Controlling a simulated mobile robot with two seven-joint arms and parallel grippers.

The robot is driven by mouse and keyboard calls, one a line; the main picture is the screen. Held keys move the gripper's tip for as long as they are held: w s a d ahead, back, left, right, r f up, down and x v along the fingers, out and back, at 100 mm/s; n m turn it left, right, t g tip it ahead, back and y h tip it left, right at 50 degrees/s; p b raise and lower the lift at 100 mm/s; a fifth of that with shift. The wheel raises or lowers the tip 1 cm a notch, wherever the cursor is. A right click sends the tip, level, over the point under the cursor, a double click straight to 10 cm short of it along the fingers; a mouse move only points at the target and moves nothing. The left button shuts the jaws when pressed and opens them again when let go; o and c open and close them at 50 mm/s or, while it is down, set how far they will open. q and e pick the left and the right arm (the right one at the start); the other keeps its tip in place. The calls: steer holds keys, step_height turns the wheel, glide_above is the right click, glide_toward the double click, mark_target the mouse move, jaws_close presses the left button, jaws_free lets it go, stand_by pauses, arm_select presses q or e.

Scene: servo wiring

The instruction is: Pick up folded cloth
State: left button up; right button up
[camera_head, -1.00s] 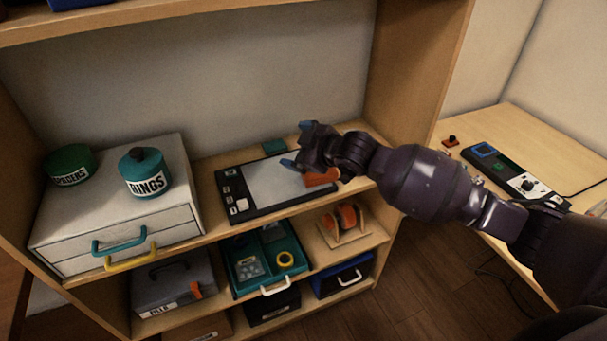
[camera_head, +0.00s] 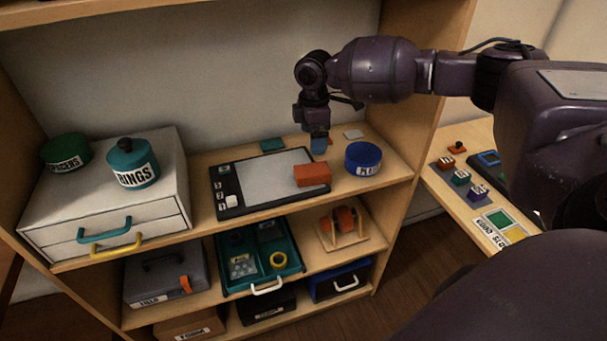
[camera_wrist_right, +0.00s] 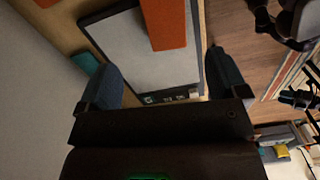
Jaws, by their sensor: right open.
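An orange block-like item (camera_head: 312,175) lies on the right part of a black-framed grey pad (camera_head: 262,207) on the upper shelf board. I cannot tell for sure whether it is the folded cloth. My right gripper (camera_head: 318,143) points down behind this orange item, above the shelf, with blue fingertips. In the right wrist view my right gripper (camera_wrist_right: 162,66) is open with nothing between its fingers; the orange item (camera_wrist_right: 166,24) lies beyond the gap. My left gripper is not in view.
A blue tin (camera_head: 363,159) stands close right of the pad. A teal item (camera_head: 272,145) and a pale flat item (camera_head: 353,134) lie behind. A white drawer unit (camera_head: 105,200) stands left. A desk (camera_head: 465,210) holds small coloured parts at right.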

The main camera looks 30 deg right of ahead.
steer(key=shift+f, duration=0.55)
glide_above(313, 170)
steer(key=f, duration=0.2)
steer(key=w+f, duration=0.1)
steer(key=f, duration=0.1)
steer(key=shift+d+f+b, duration=0.15)
steer(key=shift+f+b, duration=0.05)
steer(key=shift+b, duration=0.2)
steer(key=f, duration=0.4)
steer(key=shift+s+a+f+b, duration=0.2)
steer(key=shift+s+f+b, duration=0.1)
steer(key=shift+s, duration=0.1)
steer(key=shift+f, duration=0.4)
steer(key=shift+c, duration=0.4)
steer(key=c, duration=0.9)
